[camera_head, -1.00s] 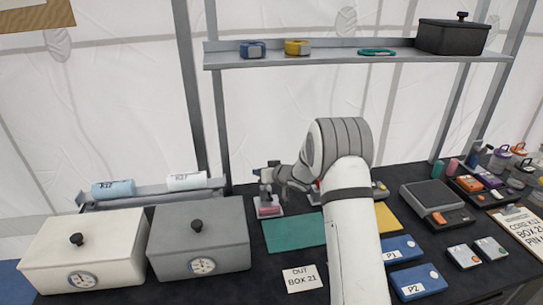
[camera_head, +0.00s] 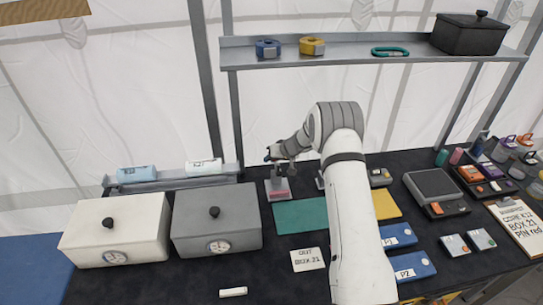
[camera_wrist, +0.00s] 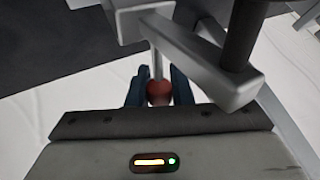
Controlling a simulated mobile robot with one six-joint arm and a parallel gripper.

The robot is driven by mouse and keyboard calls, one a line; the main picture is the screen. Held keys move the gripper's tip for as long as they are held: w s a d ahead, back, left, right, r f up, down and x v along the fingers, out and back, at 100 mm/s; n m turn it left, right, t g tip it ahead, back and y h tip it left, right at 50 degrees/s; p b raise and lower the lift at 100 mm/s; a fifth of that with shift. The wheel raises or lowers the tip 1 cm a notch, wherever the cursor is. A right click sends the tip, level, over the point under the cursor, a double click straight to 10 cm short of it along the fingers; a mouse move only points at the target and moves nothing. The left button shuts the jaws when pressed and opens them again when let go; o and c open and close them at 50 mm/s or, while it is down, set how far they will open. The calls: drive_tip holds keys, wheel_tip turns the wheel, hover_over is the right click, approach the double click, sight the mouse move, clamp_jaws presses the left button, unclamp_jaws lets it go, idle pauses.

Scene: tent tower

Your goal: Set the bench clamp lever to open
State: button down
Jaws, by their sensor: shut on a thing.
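The bench clamp (camera_head: 278,188) stands on the dark table behind the green mat, a small grey frame with a pinkish-red part low in it. In the wrist view its grey metal arms (camera_wrist: 205,55) and a thin rod with a red ball knob (camera_wrist: 159,92) show close up; I take this rod as the lever. My gripper (camera_wrist: 159,90) has its two dark blue fingers shut on the red knob. In the head view my gripper (camera_head: 277,155) is at the top of the clamp, small and partly hidden by my wrist. The lever's exact angle cannot be told.
A white box (camera_head: 115,232) and a grey box (camera_head: 216,222) stand at left. A shelf (camera_head: 375,58) runs above the back. Blue P1 (camera_head: 398,237) and P2 (camera_head: 411,267) cases lie right of my arm. A white stick (camera_head: 233,292) lies at the front.

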sight(277, 165)
drive_tip(key=shift+w+f+g, duration=0.15)
drive_tip(key=shift+w+g, duration=0.05)
drive_tip(key=shift+g, duration=0.1)
idle(0.4)
drive_tip(key=c, duration=1.3)
unclamp_jaws()
drive_tip(key=shift+f, duration=0.2)
drive_tip(key=b+v, duration=0.1)
drive_tip(key=v, duration=0.6)
drive_tip(key=shift+r, duration=0.4)
drive_tip(key=shift+s+d, duration=0.1)
drive_tip(key=shift+d, duration=0.05)
